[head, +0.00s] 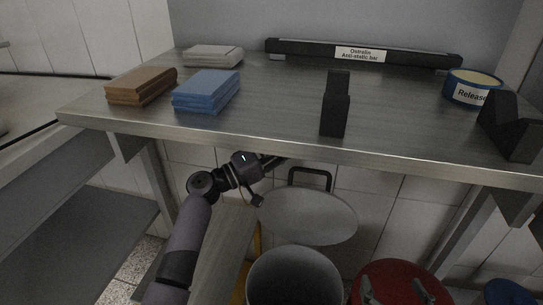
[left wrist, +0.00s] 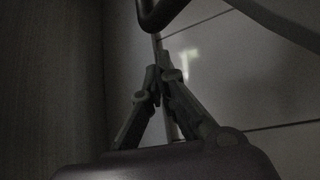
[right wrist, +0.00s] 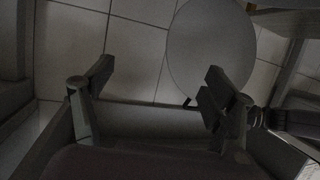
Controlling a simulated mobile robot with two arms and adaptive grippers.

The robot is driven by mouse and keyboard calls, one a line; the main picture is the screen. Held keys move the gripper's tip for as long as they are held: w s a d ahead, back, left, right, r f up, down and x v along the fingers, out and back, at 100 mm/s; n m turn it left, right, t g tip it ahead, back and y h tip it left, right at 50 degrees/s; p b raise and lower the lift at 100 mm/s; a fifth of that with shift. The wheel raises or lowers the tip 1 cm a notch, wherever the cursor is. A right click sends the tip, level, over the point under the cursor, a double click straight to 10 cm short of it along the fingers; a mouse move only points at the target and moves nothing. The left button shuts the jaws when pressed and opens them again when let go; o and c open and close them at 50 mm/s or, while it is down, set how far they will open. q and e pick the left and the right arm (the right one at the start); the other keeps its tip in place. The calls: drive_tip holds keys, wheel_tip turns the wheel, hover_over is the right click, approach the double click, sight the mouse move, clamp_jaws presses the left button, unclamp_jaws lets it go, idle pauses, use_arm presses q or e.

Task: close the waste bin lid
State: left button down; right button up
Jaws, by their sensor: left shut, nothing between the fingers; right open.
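The grey waste bin (head: 294,275) stands under the table with its mouth open. Its round grey lid (head: 315,218) is raised and leans back behind the mouth; it also shows in the right wrist view (right wrist: 210,48). A dark loop handle (head: 311,178) shows at the lid's top edge. My left gripper (head: 280,160) is just left of the handle, under the table edge. In the left wrist view its fingers (left wrist: 155,78) are shut and empty, with a dark curved bar (left wrist: 163,14) just above them. My right gripper (head: 394,282) is open and empty, right of the bin.
The table (head: 270,120) above holds brown (head: 141,86), blue (head: 207,91) and pale stacks (head: 213,55), a black holder (head: 336,104), an anti-static bar (head: 362,52) and a round tin (head: 472,88). A red round bin (head: 400,272) stands right of the grey one.

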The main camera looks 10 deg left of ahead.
use_arm(q)
drive_tip(key=shift+s+f, duration=0.35)
drive_tip(key=shift+s, duration=0.5)
drive_tip(key=shift+s+f, duration=0.35)
drive_tip(key=shift+s, duration=0.5)
drive_tip(key=shift+a, duration=0.1)
